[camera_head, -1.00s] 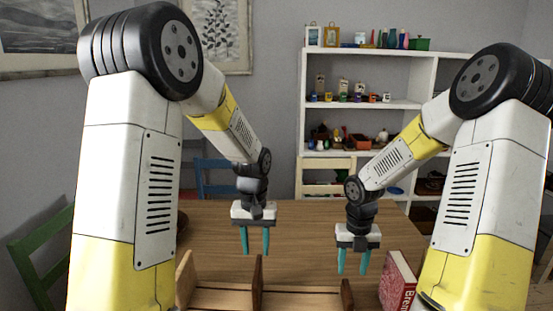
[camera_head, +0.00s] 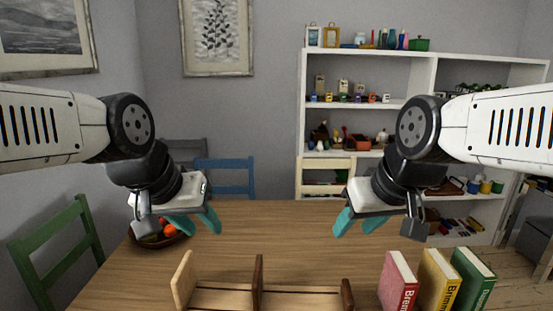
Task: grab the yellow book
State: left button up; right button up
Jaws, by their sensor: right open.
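The yellow book (camera_head: 438,282) stands upright at the lower right of the head view, between a red book (camera_head: 399,284) and a green book (camera_head: 472,280). Its lower part is cut off by the picture's edge. My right gripper (camera_head: 359,222) is open and empty, above the table and to the left of the yellow book. My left gripper (camera_head: 196,222) is open and empty over the table's left part, far from the books.
A wooden rack (camera_head: 268,298) with upright dividers stands left of the books on the wooden table (camera_head: 290,237). A fruit bowl (camera_head: 158,238) is partly behind my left gripper. Green (camera_head: 60,250) and blue (camera_head: 228,176) chairs surround the table. The table's middle is clear.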

aim_at(440, 283)
jog(key=z, duration=1.5)
jog(key=i+l+u, duration=0.1)
jog(key=u, duration=0.3)
jog(key=i+l+u, duration=0.1)
jog(key=l+u, duration=0.35)
jog(key=j, duration=0.1)
